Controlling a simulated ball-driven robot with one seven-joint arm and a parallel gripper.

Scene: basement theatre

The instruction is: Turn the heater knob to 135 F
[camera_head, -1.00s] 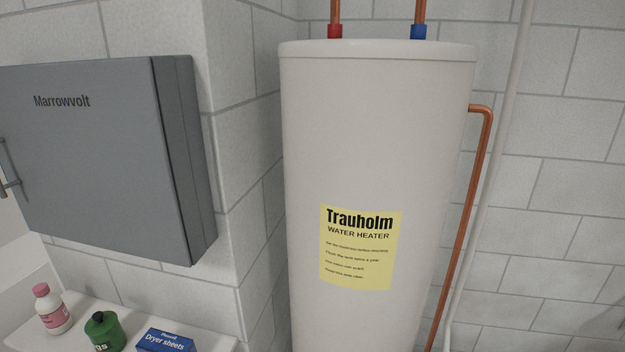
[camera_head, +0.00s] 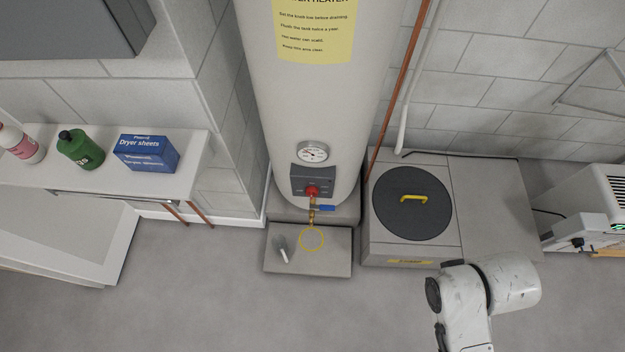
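The white water heater (camera_head: 300,110) stands upright at the middle of the head view. Low on its front is a dark control box (camera_head: 300,178) with a red knob (camera_head: 313,191). The knob's markings are too small to read. A round white gauge (camera_head: 313,152) sits just above the box. A brass drain valve with a blue lever (camera_head: 325,207) sits just below the knob. My arm shows at the lower right, well apart from the heater. My gripper is not in the picture.
A step slab (camera_head: 277,263) below the valve carries a small grey-and-white object and a yellow ring mark. A round dark lid (camera_head: 412,215) with a yellow handle lies to the right. A shelf (camera_head: 190,180) with bottles and a dryer sheets box (camera_head: 147,153) is left. The front floor is clear.

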